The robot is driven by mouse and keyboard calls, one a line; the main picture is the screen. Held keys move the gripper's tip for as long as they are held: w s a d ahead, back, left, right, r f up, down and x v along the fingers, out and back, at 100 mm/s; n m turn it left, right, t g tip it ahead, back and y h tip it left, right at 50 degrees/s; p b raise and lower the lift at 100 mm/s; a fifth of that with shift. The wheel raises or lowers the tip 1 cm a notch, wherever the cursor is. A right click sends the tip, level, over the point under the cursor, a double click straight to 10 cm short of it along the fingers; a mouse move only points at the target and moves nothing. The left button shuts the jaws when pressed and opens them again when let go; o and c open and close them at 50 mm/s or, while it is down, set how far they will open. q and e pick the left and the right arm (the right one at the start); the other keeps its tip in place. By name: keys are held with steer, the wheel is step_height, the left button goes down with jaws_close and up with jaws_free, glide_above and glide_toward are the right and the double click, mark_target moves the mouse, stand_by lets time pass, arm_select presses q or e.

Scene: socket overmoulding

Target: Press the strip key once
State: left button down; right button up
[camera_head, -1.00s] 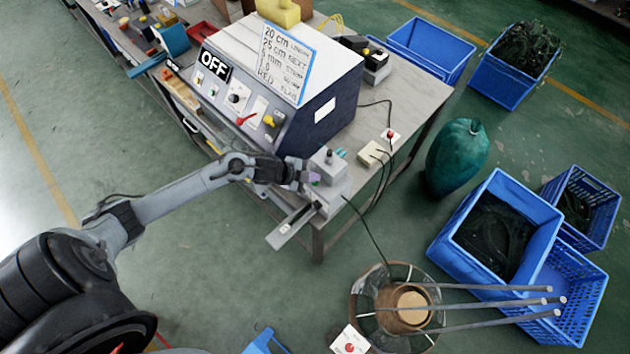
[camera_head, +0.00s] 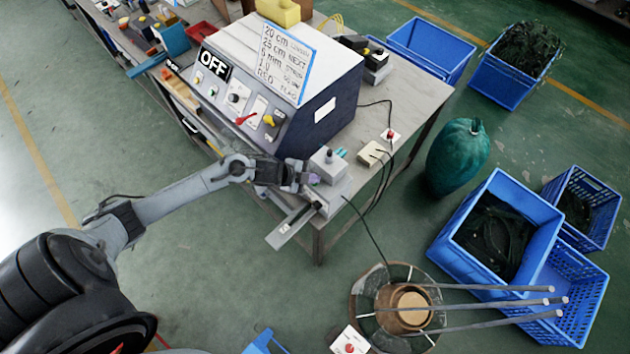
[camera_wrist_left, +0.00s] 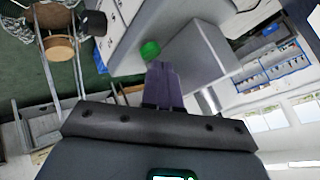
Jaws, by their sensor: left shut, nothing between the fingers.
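My left gripper (camera_head: 306,180) is shut and empty at the left side of a small grey machine (camera_head: 333,189) on the table's near corner. In the left wrist view its two dark fingers (camera_wrist_left: 162,76) are together. Their tips point at a round green key (camera_wrist_left: 150,49) on a grey housing and show right beside its lower edge. I cannot tell whether they touch it, or read any label that marks it as the strip key. The gripper hides part of the machine's left side in the head view. My right gripper is not in view.
A large control box (camera_head: 280,85) with an OFF sign and knobs stands behind the gripper on the grey table (camera_head: 412,98). A metal rail (camera_head: 291,226) juts past the table's front edge. A round stand with rods (camera_head: 407,305) is on the floor. Blue crates (camera_head: 465,265) stand at right.

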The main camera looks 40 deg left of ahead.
arm_select(q)
steer(key=shift+f, duration=0.35)
stand_by(0.4)
steer(key=shift+r, duration=0.1)
steer(key=shift+r+p, duration=0.75)
steer(key=shift+r, duration=0.1)
step_height(320, 180, up, 5)
steer(key=p, duration=0.5)
stand_by(0.7)
